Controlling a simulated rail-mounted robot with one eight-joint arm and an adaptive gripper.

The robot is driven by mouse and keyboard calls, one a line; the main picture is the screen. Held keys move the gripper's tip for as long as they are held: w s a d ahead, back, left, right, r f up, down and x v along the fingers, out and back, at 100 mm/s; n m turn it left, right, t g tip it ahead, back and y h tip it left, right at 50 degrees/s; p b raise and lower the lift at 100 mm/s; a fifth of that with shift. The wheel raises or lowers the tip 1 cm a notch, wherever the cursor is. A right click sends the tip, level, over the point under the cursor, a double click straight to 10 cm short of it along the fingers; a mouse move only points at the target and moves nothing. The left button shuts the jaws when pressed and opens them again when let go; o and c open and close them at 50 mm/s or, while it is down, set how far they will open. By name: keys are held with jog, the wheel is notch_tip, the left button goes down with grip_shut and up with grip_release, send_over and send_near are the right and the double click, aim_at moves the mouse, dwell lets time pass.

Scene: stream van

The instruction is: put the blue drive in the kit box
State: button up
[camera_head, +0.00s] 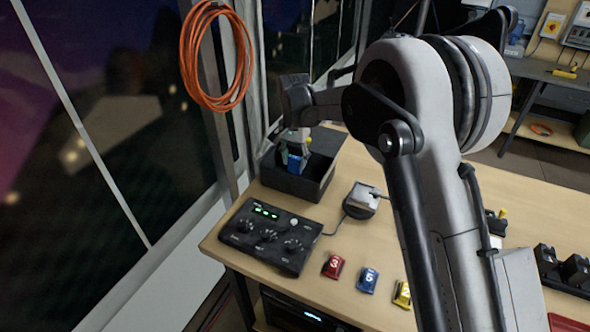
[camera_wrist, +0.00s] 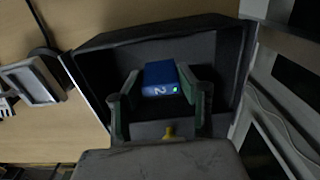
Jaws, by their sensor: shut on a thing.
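The blue drive (camera_wrist: 160,80), marked with a 2 and a small green light, is between the fingers of my gripper (camera_wrist: 160,92) in the wrist view. My gripper is shut on it. In the head view the blue drive (camera_head: 295,163) shows below my gripper (camera_head: 292,152), over the opening of the dark kit box (camera_head: 318,188). In the wrist view the walls of the kit box (camera_wrist: 95,88) surround the drive on several sides. I cannot tell whether the drive touches the box floor.
A black control panel (camera_head: 270,236) stands in front of the box. A small device (camera_head: 362,199) with a cable lies to its right. A red block (camera_head: 333,266), a blue block (camera_head: 368,280) and a yellow block (camera_head: 402,294) lie near the table's front edge. An orange cable coil (camera_head: 215,60) hangs at the window.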

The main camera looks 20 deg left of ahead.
aim_at(294, 170)
jog(key=shift+f, duration=2.1)
jog(key=shift+f, duration=0.15)
jog(key=o, duration=1.2)
jog(key=shift+c, duration=0.2)
notch_tip(294, 170, up, 12)
jog(key=shift+r+b, duration=0.1)
jog(key=shift+b, duration=0.2)
jog(key=shift+r, duration=0.1)
